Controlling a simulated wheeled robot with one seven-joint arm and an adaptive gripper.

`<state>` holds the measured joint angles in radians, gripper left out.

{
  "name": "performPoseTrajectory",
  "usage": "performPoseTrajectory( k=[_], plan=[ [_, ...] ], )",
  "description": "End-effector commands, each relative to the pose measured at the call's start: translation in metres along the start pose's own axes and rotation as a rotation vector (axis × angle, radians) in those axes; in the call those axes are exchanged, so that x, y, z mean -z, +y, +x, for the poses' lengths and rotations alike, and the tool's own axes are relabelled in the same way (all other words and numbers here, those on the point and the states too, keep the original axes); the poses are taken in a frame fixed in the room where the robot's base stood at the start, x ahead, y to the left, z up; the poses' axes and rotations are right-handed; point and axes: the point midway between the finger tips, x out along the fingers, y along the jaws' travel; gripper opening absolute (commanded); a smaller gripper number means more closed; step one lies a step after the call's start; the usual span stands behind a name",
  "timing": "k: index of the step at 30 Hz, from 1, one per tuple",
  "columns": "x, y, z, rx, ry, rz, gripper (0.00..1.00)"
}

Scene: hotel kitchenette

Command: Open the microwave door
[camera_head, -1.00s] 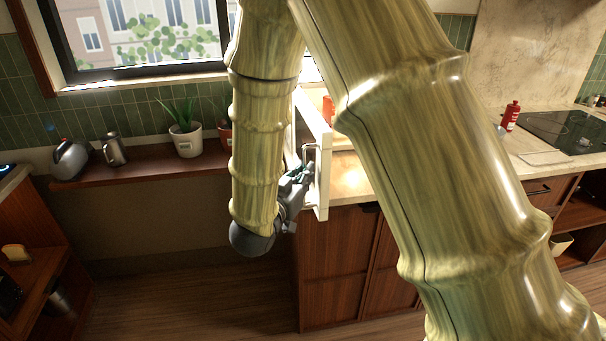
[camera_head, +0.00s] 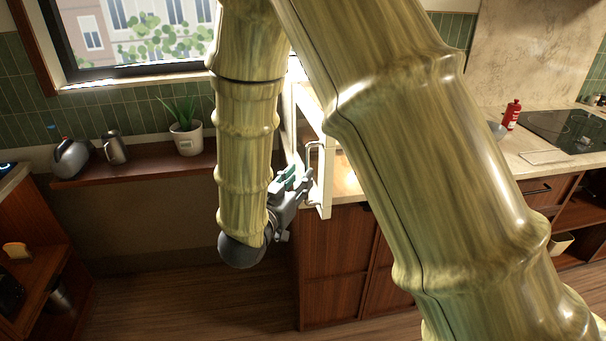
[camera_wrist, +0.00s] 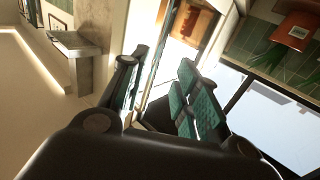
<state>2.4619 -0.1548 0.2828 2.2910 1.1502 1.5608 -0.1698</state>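The white microwave door (camera_head: 322,185) stands out over the front of the counter, swung open and seen nearly edge-on. Its upright metal handle (camera_head: 309,160) is on the side facing left. The microwave body is mostly hidden behind my arm. My gripper (camera_head: 290,182) is just left of the handle, beside the door's lower part, and looks clear of the handle. In the wrist view, my gripper's fingers (camera_wrist: 160,98) with teal pads are spread apart with nothing held. A pale door edge (camera_wrist: 150,45) shows beyond them.
A shelf (camera_head: 150,166) at the left holds a kettle (camera_head: 72,158), a metal jug (camera_head: 115,148) and a potted plant (camera_head: 187,138). A wooden cabinet (camera_head: 335,265) stands below the door. Floor at left of the cabinet is free. A red bottle (camera_head: 512,114) stands at right.

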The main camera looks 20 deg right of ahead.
Motion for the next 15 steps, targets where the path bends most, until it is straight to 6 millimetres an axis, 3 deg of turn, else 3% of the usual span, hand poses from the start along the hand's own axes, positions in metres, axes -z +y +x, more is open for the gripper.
performPoseTrajectory(
  k=[9,15],
  plan=[
    [0.000,-0.001,-0.058,0.003,0.001,0.000,0.31],
    [0.000,0.000,-0.080,0.001,0.001,0.000,0.31]
  ],
)
